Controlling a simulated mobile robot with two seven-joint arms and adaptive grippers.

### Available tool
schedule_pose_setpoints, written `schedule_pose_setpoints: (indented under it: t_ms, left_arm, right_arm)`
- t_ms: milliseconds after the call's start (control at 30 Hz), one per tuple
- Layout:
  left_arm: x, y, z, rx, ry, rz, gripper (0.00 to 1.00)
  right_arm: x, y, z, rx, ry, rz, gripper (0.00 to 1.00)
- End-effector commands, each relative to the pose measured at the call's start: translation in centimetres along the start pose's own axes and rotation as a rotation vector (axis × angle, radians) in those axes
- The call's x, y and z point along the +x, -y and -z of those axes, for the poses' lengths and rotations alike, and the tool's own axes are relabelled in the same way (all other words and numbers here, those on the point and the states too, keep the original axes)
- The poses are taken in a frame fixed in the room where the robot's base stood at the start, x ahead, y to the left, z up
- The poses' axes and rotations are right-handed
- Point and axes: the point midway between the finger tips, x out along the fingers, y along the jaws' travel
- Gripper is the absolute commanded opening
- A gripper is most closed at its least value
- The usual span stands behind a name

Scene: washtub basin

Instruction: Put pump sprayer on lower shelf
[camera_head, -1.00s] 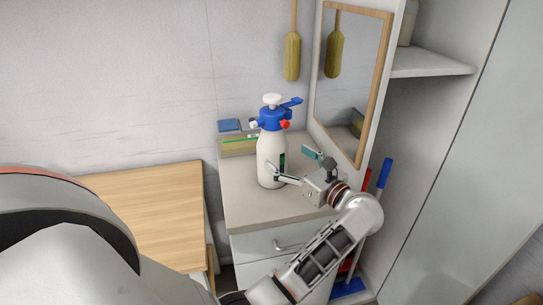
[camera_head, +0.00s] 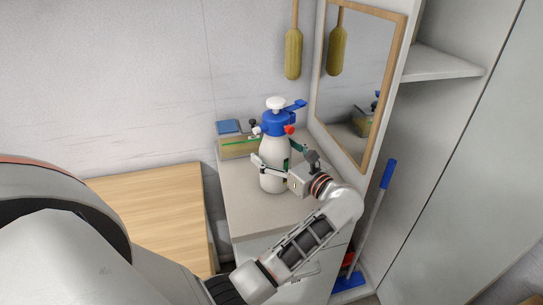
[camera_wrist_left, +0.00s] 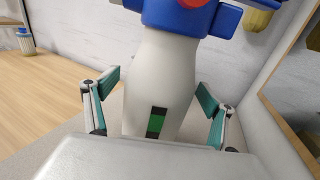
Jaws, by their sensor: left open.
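The pump sprayer (camera_head: 273,179) stands upright on a light counter top, with a white body and a blue head with a white knob. It also shows close up in the left wrist view (camera_wrist_left: 160,85), its top cut off. My left gripper (camera_head: 278,156) is open, with one finger on either side of the bottle's body. In the wrist view, gaps show between the green finger pads (camera_wrist_left: 158,103) and the bottle. A pale shelf (camera_head: 440,65) shows in the tall cabinet at right; I cannot tell whether it is the lower one. My right gripper is not in view.
A box with a blue item (camera_head: 229,127) stands behind the sprayer. A framed mirror (camera_head: 352,80) is at its right. A blue-handled tool (camera_head: 388,174) leans in the cabinet below the shelf. A wooden table top (camera_head: 150,210) lies left of the counter.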

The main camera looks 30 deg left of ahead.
Motion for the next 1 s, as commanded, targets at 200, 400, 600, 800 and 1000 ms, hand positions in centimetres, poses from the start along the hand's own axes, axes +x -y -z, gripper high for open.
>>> schedule_pose_setpoints:
  t_ms: [200,400,600,800,1000]
  left_arm:
    - [0.0,0.0,0.1,0.0,0.0,0.0,0.84]
    - [0.0,0.0,0.1,0.0,0.0,0.0,0.32]
    - [0.0,0.0,-0.2,-0.002,0.005,0.001,0.19]
    - [0.0,0.2,-1.0,-0.003,0.005,0.0,0.19]
    - [0.0,0.8,-4.5,-0.007,0.004,-0.001,0.19]
  right_arm:
    - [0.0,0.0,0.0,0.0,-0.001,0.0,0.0]
    - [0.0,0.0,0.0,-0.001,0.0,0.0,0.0]
    - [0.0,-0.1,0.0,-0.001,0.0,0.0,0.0]
    - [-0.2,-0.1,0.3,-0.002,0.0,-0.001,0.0]
    - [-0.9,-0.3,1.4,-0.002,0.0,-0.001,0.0]
